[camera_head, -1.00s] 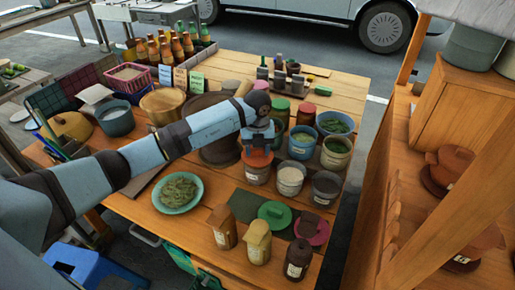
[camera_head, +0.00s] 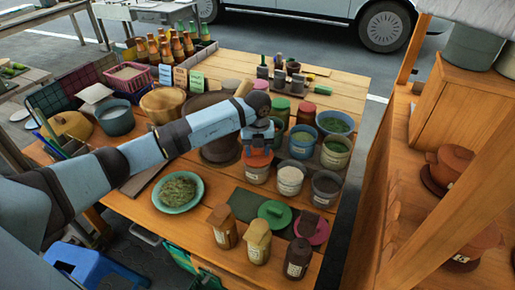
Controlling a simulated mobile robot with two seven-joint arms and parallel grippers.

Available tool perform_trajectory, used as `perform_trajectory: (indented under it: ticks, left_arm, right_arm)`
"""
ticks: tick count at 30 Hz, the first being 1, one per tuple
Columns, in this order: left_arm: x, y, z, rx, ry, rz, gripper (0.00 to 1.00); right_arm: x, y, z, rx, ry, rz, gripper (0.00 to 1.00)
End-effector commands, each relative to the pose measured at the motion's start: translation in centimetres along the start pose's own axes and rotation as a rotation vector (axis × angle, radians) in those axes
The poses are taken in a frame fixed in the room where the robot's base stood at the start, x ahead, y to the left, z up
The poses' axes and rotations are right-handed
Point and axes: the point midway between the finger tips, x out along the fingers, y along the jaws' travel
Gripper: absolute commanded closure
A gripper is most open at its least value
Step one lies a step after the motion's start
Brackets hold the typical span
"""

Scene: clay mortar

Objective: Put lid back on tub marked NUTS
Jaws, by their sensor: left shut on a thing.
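My left gripper (camera_head: 258,146) points down and is shut on an orange lid (camera_head: 258,160), its fingers mostly hidden by the wrist. The lid is at the mouth of a pale tub (camera_head: 257,174) with a white label; I cannot tell whether it is fully seated. The label's lettering is too small to read. To the right stand two open tubs, one with white contents (camera_head: 290,180) and a dark grey one (camera_head: 325,189). My right gripper is not in view.
More tubs (camera_head: 335,153) stand close behind and to the right. Several small lidded jars (camera_head: 257,240) line the front edge. A green plate of leaves (camera_head: 178,191) lies left. Bottles (camera_head: 176,48) and baskets crowd the back left. Bare table (camera_head: 340,82) shows at the back right.

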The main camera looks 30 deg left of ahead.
Motion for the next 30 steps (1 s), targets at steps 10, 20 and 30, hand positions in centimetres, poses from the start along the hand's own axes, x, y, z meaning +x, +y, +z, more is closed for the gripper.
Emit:
perform_trajectory:
  ticks: [10, 20, 30]
  left_arm:
    - [0.04, 0.0, -0.03, 0.0, 0.001, 0.0, 0.27]
    - [0.05, 0.0, -0.03, 0.0, 0.001, 0.0, 0.0]
    - [-0.38, 0.0, -0.02, 0.0, 0.0, 0.0, 0.0]
  right_arm:
    - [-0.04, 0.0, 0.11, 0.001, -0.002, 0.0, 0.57]
    - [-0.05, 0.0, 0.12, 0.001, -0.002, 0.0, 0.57]
    - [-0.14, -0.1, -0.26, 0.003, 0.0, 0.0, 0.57]
